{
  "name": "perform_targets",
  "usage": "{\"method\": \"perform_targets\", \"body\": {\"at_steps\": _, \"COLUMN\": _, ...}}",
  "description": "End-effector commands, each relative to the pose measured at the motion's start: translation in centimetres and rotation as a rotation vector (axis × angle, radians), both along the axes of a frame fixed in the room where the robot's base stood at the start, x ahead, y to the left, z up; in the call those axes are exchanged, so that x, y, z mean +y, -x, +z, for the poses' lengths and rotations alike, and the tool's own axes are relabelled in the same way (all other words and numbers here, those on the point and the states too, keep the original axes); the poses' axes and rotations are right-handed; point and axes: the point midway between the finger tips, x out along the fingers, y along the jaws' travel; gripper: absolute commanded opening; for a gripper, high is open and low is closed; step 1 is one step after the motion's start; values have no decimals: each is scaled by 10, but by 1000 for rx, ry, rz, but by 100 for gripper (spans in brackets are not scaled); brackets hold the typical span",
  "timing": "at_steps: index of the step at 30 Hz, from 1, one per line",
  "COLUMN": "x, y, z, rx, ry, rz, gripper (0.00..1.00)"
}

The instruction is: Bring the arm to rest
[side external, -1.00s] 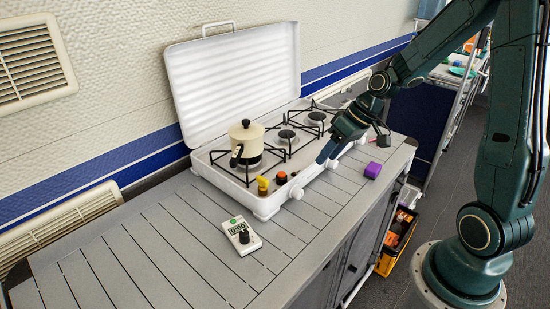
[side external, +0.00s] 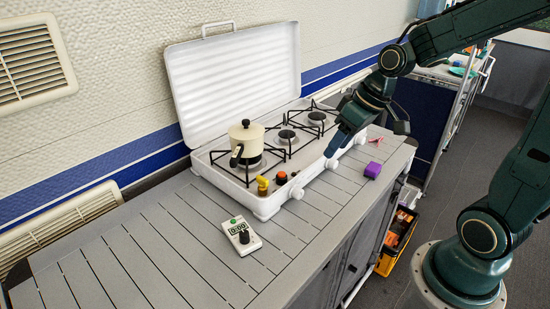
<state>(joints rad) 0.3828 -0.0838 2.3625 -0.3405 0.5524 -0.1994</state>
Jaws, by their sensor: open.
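My gripper (side external: 330,152) is at the right part of the white camping stove's front edge, a little above it. It points down and to the left, and nothing shows in it. My arm comes in from the upper right. The white stove (side external: 265,207) stands on the slatted counter with its lid (side external: 237,75) raised. A cream pot (side external: 250,135) with a dark handle sits on the left burner.
The left counter is clear.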

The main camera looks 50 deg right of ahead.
Motion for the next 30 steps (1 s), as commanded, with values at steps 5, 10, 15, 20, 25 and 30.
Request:
{"method": "perform_targets", "body": {"at_steps": 5, "x": 16, "y": 24, "z": 25, "rx": -20, "ry": 57, "rz": 3, "gripper": 51}}
{"method": "perform_targets", "body": {"at_steps": 10, "x": 27, "y": 49, "z": 44, "rx": -39, "ry": 97, "rz": -8, "gripper": 51}}
{"method": "perform_targets", "body": {"at_steps": 15, "x": 35, "y": 76, "z": 60, "rx": -64, "ry": 127, "rz": -25, "gripper": 51}}
{"method": "perform_targets", "body": {"at_steps": 20, "x": 40, "y": 101, "z": 71, "rx": -92, "ry": 143, "rz": -44, "gripper": 51}}
{"method": "perform_targets", "body": {"at_steps": 25, "x": 42, "y": 123, "z": 78, "rx": -113, "ry": 145, "rz": -64, "gripper": 51}}
{"method": "perform_targets", "body": {"at_steps": 30, "x": 43, "y": 133, "z": 80, "rx": -121, "ry": 145, "rz": -76, "gripper": 51}}
